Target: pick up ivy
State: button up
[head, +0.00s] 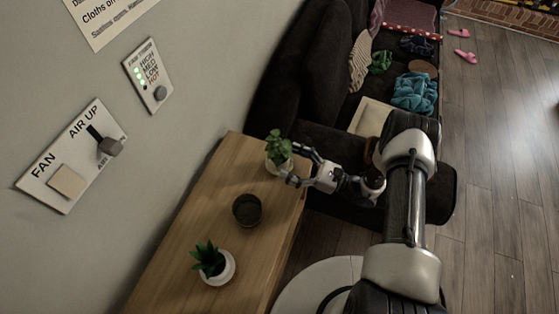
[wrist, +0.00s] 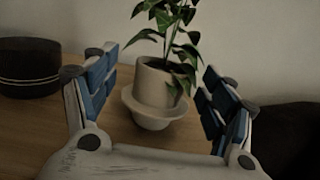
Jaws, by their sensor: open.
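The ivy is a leafy green plant (head: 278,146) in a pale pot on a pale saucer, at the far end of the wooden table. In the wrist view the ivy (wrist: 172,30) stands upright, its pot (wrist: 156,84) in the saucer (wrist: 152,112). My gripper (head: 292,163) is at the plant's right side in the head view. In the wrist view my gripper (wrist: 160,92) is open, with one blue-padded finger on each side of the pot. The pot appears between or just beyond the fingertips; I cannot tell how deep it sits. Nothing is held.
A dark round container (head: 247,210) and a second potted plant (head: 212,264) stand on the wooden table (head: 190,240). A wall with control panels (head: 72,157) is on the left. A dark sofa (head: 290,80) with clothes lies behind. Bare floor (head: 500,150) is on the right.

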aim_at(279, 156)
jog(key=x, duration=0.4)
jog(key=shift+w+a+f+b, duration=0.15)
jog(key=shift+w+a+b, duration=0.05)
jog(key=shift+w+b, duration=0.1)
jog(key=shift+c, duration=0.2)
jog(key=c, duration=0.8)
jog(key=shift+c, duration=0.3)
